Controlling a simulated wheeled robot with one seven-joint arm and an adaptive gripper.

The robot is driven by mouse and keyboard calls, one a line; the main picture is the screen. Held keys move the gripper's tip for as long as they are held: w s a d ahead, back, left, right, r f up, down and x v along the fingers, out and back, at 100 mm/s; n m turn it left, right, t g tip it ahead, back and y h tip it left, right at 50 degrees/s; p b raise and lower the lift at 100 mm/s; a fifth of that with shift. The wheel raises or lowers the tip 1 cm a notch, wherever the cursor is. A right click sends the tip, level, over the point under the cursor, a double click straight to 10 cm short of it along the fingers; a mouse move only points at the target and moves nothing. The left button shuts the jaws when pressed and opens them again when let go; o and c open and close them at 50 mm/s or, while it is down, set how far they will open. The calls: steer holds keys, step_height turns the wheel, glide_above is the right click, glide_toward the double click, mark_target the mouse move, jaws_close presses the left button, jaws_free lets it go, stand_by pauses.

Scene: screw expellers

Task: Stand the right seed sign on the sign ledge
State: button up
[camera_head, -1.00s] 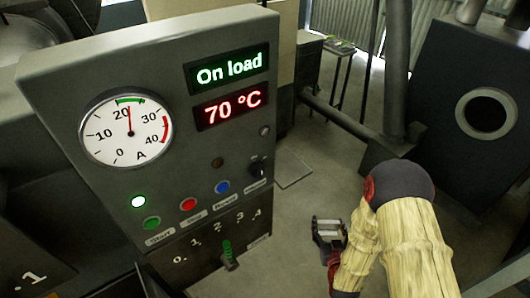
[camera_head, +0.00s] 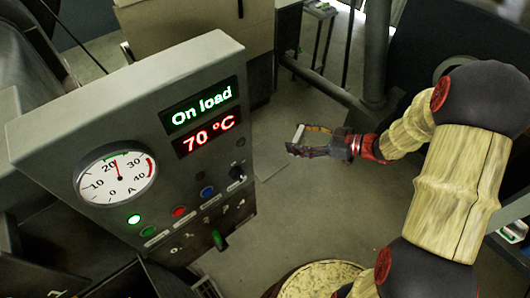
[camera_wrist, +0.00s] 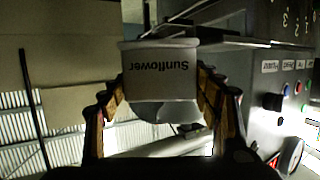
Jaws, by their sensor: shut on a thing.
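My gripper (camera_head: 308,143) is shut on a pale sign (camera_wrist: 160,72) in the wrist view, with a finger at each side of it. The sign reads "Sunflower" in black, upside down in that picture. In the head view only a small light piece of it shows between the fingers, in the air to the right of the control panel (camera_head: 70,130). I cannot make out the sign ledge or any other seed sign in either view.
The control panel reads "On load" and "70 °C" and has a dial, buttons and a green-handled switch (camera_head: 218,240). It also stands at the right of the wrist view (camera_wrist: 270,100). A round container (camera_head: 322,278) is at the bottom. Grey floor (camera_head: 300,205) lies open between.

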steer(key=s+d+r+n+g+y+p, duration=0.2)
steer(key=s+d+r+n+g+p, duration=0.2)
steer(key=s+d, duration=0.3)
steer(key=a, duration=0.6)
steer(key=w+a, duration=0.1)
steer(key=a, duration=0.5)
steer(key=w+a, duration=0.1)
steer(key=a, duration=0.5)
steer(key=shift+w+a+r+p, duration=0.15)
steer(key=shift+w+p, duration=0.1)
steer(key=shift+p, duration=0.15)
steer(key=shift+f, duration=1.75)
steer(key=shift+f, duration=0.1)
steer(key=shift+f, duration=0.1)
steer(key=o, duration=0.9)
